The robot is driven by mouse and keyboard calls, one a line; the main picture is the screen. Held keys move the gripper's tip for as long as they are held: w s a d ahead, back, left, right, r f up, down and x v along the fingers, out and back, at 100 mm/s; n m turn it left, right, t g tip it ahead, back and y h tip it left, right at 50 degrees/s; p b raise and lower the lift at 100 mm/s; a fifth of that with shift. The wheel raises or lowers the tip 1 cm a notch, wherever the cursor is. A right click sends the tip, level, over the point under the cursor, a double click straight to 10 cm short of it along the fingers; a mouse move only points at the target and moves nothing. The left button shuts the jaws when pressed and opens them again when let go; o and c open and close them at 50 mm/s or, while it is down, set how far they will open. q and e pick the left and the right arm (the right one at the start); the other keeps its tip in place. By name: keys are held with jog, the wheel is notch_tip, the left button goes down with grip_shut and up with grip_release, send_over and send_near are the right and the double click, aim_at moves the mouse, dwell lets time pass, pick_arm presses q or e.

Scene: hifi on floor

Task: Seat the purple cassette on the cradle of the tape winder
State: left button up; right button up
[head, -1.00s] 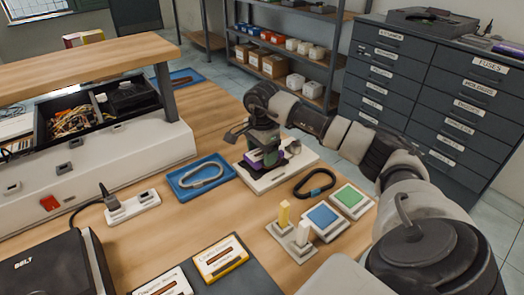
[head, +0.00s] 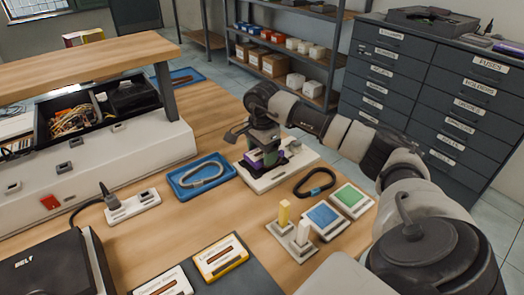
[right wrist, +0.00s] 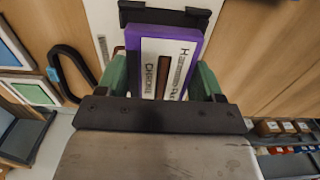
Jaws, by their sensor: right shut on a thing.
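The purple cassette (head: 256,157) is in my right gripper (head: 266,146), low over the pale base of the tape winder (head: 268,182). The right wrist view shows the cassette (right wrist: 190,40) with its white label, between the two green fingers of my right gripper (right wrist: 163,80). A dark bracket (right wrist: 165,15), seemingly the winder's cradle, lies at the cassette's far end. I cannot tell whether the cassette rests on it or is just above it. The gripper and arm hide much of the winder in the head view. My left gripper is not in view.
A blue tray (head: 176,185) with a grey loop stands left of the winder. A black loop (head: 299,188) lies to its right. Blue and green pads (head: 322,216), a block with upright pegs (head: 291,243) and more cassettes (head: 220,258) sit in front. A drawer cabinet (head: 420,90) stands behind.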

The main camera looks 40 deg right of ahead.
jog(key=shift+f+b, duration=0.55)
jog(key=shift+f, duration=0.45)
dwell(1.4)
jog(key=o, duration=1)
notch_tip(320, 180, up, 11)
jog(key=shift+f, duration=0.2)
notch_tip(320, 180, up, 6)
jog(key=p, duration=0.6)
jog(key=shift+r, duration=0.2)
dwell(0.7)
